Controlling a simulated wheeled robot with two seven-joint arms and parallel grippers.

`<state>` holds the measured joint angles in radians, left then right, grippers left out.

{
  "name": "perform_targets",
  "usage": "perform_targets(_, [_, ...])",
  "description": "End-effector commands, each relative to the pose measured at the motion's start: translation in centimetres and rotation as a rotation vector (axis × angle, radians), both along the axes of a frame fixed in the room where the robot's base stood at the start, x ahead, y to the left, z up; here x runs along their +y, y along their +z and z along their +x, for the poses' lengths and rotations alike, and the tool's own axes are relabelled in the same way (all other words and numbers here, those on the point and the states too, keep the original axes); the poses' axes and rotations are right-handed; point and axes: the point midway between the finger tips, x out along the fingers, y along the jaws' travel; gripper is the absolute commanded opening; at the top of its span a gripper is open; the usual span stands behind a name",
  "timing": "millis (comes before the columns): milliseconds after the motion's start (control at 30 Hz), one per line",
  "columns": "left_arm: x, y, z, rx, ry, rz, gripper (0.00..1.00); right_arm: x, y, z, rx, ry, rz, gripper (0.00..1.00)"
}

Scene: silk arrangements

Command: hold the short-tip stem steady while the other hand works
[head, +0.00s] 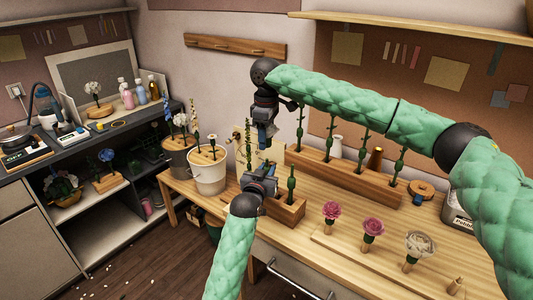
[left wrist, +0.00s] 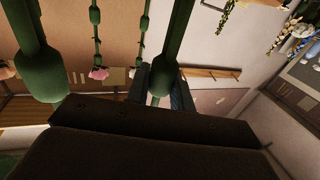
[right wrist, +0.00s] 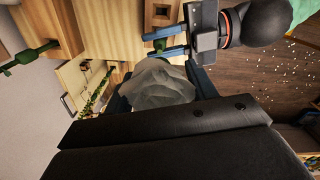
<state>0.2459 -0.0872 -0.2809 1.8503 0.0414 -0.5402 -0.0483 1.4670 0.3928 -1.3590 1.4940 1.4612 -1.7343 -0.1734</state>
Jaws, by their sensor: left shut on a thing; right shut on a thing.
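My left gripper (head: 262,180) is low at the left end of the workbench, beside a short wooden stem block (head: 288,212). In the left wrist view it is shut on a green stem (left wrist: 161,75), gripped around a thicker green part. My right gripper (head: 264,138) hangs pointing down just above the left one. In the right wrist view it is shut on a crumpled pale grey-white flower head (right wrist: 160,82). My left gripper also shows there (right wrist: 166,40), close by. Another green stem (head: 291,180) stands upright in the short block. I cannot tell whether flower and held stem touch.
A long wooden rack (head: 345,180) with several green stems stands behind. Two pink roses (head: 330,210) (head: 372,227) and a cream flower (head: 420,243) stand on pegs at the front right. A white bucket (head: 208,176) is left of my grippers. A tape roll (head: 421,189) lies farther right.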

Motion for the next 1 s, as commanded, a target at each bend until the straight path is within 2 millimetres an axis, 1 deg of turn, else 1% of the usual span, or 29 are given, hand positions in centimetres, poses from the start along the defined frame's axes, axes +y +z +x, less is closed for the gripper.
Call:
perform_targets(33, [0.0,-0.1,0.0,0.001,0.000,0.000,0.00,0.0,0.0,0.0,0.000,0.000,0.000,0.31])
perform_targets(67, [0.0,0.0,0.0,0.001,0.000,0.000,0.25,0.0,0.0,0.0,0.000,0.000,0.000,0.31])
perform_targets(100, [0.0,0.0,0.0,0.001,0.000,0.000,0.33,0.0,0.0,0.0,0.000,0.000,0.000,0.31])
perform_targets(167, [0.0,0.0,0.0,0.001,0.000,0.000,0.44,0.0,0.0,0.0,0.000,0.000,0.000,0.31])
perform_targets(200, [0.0,0.0,0.0,0.001,0.000,0.000,0.48,0.0,0.0,0.0,0.000,0.000,0.000,0.31])
perform_targets(467, [0.0,0.0,0.0,0.000,0.000,0.000,0.48,0.0,0.0,0.0,0.000,0.000,0.000,0.31])
perform_targets(567, [0.1,-0.1,-0.4,0.001,0.000,0.000,0.48,0.0,0.0,0.0,0.000,0.000,0.000,0.31])
perform_targets(633, [0.4,-0.1,-1.0,0.000,0.000,0.000,0.48,0.0,0.0,0.0,0.000,0.000,0.000,0.31])
perform_targets(767, [1.0,-0.1,-3.0,0.000,0.000,0.000,0.48,0.0,0.0,0.0,0.000,0.000,0.000,0.31])
perform_targets(1000, [2.4,-0.1,-7.4,0.001,0.000,0.000,0.48,0.0,0.0,0.0,0.000,0.000,0.000,0.31])
